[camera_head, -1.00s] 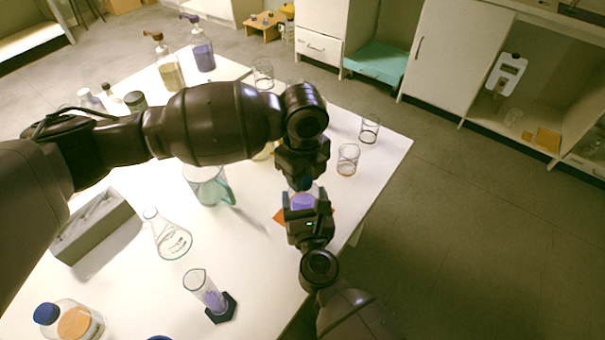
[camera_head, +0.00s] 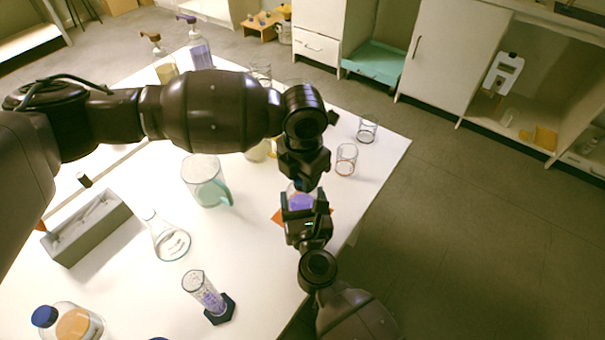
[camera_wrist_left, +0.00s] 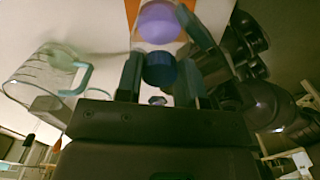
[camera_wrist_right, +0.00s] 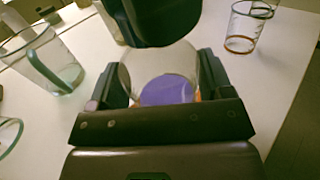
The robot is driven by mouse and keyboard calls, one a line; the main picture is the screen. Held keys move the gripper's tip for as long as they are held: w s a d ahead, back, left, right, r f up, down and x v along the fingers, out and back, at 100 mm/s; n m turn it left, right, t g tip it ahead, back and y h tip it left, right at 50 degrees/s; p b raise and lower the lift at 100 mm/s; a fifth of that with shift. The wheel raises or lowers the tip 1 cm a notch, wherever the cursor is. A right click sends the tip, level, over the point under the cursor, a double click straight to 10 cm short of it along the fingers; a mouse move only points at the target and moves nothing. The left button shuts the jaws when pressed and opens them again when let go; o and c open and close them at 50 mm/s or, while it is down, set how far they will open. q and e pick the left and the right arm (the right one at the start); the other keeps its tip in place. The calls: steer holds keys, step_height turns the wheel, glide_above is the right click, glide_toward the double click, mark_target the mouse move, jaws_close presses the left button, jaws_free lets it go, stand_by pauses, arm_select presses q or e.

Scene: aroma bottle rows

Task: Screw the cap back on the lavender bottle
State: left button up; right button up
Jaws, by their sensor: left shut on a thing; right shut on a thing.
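The lavender bottle (camera_head: 301,201), clear with purple in it, is upright in my right gripper (camera_head: 305,208), in front of the table's right edge. In the right wrist view the bottle (camera_wrist_right: 165,92) sits between both fingers. My left gripper (camera_head: 303,180) points down just above it. In the left wrist view its fingers (camera_wrist_left: 160,80) are shut on a dark blue cap (camera_wrist_left: 160,68). The purple of the bottle (camera_wrist_left: 158,22) shows just past the cap. I cannot tell whether cap and neck touch; the neck is hidden.
A jug with a teal handle (camera_head: 205,182), a conical flask (camera_head: 168,240) and a graduated cylinder (camera_head: 205,293) stand left of the grippers. Two small beakers (camera_head: 346,159) (camera_head: 367,130) stand at the table's right corner. A grey rack (camera_head: 90,228) lies at left. The floor at right is clear.

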arm_select(q)
steer(key=m, duration=0.6)
steer(key=shift+s, duration=0.1)
steer(key=o, duration=0.9)
steer(key=shift+r, duration=2.25)
steer(key=shift+c, duration=0.3)
